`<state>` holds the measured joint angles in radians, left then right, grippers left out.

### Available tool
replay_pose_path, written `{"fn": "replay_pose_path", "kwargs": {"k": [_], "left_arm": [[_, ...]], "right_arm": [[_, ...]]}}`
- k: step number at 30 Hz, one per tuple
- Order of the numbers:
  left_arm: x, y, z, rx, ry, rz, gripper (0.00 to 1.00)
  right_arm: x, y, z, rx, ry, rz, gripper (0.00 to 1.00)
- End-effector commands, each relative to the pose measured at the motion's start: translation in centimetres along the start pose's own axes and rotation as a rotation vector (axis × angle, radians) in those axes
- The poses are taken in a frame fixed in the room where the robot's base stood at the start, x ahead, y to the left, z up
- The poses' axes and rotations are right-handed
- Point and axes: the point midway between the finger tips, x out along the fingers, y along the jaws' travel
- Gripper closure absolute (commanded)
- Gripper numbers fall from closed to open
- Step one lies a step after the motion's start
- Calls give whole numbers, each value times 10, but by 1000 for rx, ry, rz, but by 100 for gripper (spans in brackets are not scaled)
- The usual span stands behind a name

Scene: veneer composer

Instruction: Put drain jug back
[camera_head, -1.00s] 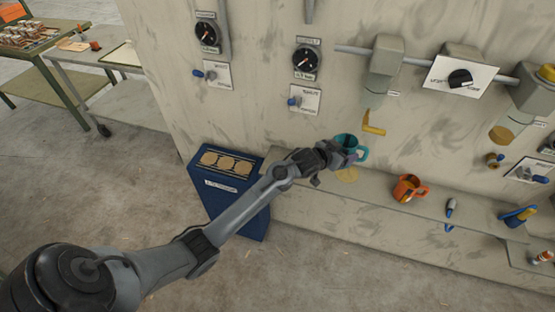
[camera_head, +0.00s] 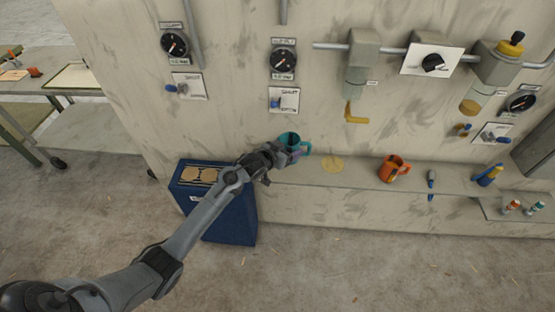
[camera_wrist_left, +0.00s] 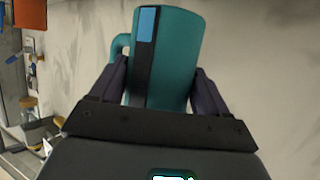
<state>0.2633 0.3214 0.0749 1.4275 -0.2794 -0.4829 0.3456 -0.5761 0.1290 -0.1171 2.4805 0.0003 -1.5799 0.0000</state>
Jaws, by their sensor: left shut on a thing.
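A teal jug (camera_head: 293,140) is in my left gripper (camera_head: 291,152), just above or on the left part of the wall ledge; I cannot tell whether it touches. In the left wrist view the jug (camera_wrist_left: 182,60) fills the middle, with a black and blue strip down its side and its handle to the left. The dark fingers (camera_wrist_left: 158,88) are shut on it from both sides. An orange jug (camera_head: 394,170) stands on the ledge (camera_head: 360,185) further right. My right gripper is not in view.
A round yellow patch (camera_head: 333,164) lies on the ledge, below a yellow spout (camera_head: 356,114). A blue bin (camera_head: 222,212) stands at the ledge's left end. A blue-and-grey tool (camera_head: 431,180) and a blue-and-yellow item (camera_head: 489,175) are further right.

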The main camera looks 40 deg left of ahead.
Motion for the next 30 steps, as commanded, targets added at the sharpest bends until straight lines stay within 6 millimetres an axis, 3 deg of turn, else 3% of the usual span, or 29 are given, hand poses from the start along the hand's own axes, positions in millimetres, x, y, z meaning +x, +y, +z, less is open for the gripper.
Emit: {"fn": "replay_pose_path", "kwargs": {"k": [3,9,14,23,30], "left_arm": [[-2,-18,15,0,0,-1,64],[-4,-33,24,-1,2,0,64],[-2,-34,30,-1,1,1,64],[11,-34,61,-1,1,1,64],[11,-34,62,0,2,1,64]], "right_arm": [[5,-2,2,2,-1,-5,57],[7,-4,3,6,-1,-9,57],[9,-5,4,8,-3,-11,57],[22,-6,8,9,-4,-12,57],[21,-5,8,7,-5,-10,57]]}}
